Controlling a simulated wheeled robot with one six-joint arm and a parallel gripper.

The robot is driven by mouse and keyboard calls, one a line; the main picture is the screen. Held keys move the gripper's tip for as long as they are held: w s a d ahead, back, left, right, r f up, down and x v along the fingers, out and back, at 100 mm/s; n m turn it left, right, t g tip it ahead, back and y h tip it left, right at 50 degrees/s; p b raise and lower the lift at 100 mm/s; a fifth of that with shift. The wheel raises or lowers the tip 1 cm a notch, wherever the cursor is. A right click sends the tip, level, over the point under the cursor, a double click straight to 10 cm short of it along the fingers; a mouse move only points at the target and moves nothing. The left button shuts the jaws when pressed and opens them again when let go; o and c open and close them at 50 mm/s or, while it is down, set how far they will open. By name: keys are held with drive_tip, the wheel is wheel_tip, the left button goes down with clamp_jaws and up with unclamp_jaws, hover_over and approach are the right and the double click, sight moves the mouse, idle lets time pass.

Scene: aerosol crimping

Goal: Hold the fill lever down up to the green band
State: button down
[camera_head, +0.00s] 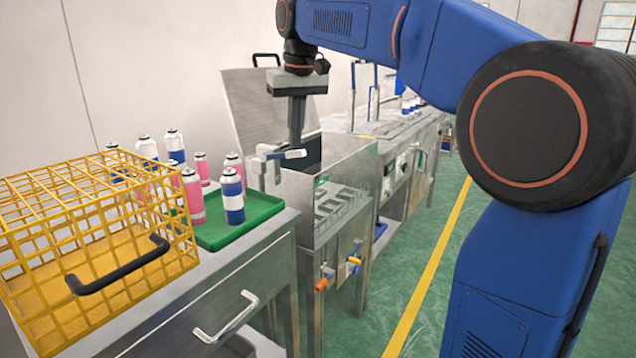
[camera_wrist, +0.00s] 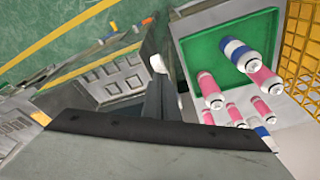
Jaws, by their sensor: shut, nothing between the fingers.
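My gripper (camera_head: 296,138) points straight down above the left end of the open steel basin, its fingers shut and empty. A pale handle with a blue end (camera_head: 288,154), which looks like the fill lever, lies right at the fingertips. Whether the fingers touch it I cannot tell. In the wrist view my fingers (camera_wrist: 158,98) show shut, with a white round end (camera_wrist: 158,63) just beyond them, likely the same handle. I cannot make out the green band or any gauge in either view.
A green tray (camera_head: 262,212) with pink, blue and white cans stands left of the steel basin (camera_head: 350,158). A yellow wire crate (camera_head: 60,262) is at the near left. Orange and yellow valve handles (camera_head: 322,284) are on the basin's front.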

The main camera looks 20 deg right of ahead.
drive_tip(key=shift+f, duration=0.15)
drive_tip(key=shift+f, duration=3.15)
idle(4.7)
